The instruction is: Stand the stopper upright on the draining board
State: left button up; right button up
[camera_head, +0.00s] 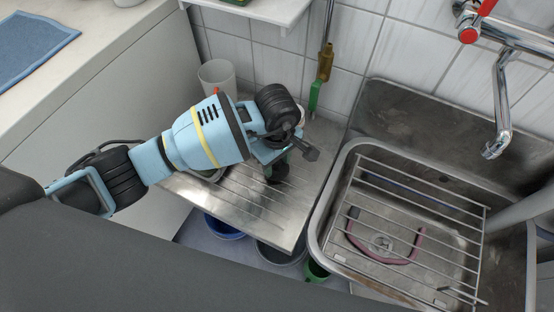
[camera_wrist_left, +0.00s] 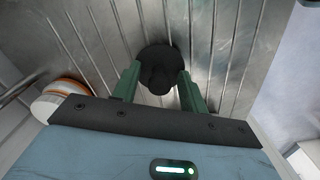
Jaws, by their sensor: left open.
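The black stopper (camera_head: 277,174) stands on the ribbed metal draining board (camera_head: 285,220), below my left gripper (camera_head: 282,158). In the left wrist view the stopper (camera_wrist_left: 158,62) shows a wide dark disc against the board and a narrower knob towards the camera, so it looks upright. The green fingers of my left gripper (camera_wrist_left: 157,88) are apart, one on each side of the knob. The gripper is open; a small gap shows beside the knob. My left wrist hides part of the board in the head view. My right gripper is not in view.
A sink (camera_head: 335,258) with a wire rack (camera_head: 415,215) lies right of the board, under a tap (camera_head: 503,100). A white cup (camera_head: 217,76) stands behind my left arm. A white and orange round object (camera_wrist_left: 58,100) is near the gripper. Buckets (camera_head: 222,228) stand below.

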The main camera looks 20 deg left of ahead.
pick_arm(q)
jog(key=shift+r, duration=0.1)
notch_tip(320, 180, up, 12)
jog(key=p, duration=0.1)
dwell(0.4)
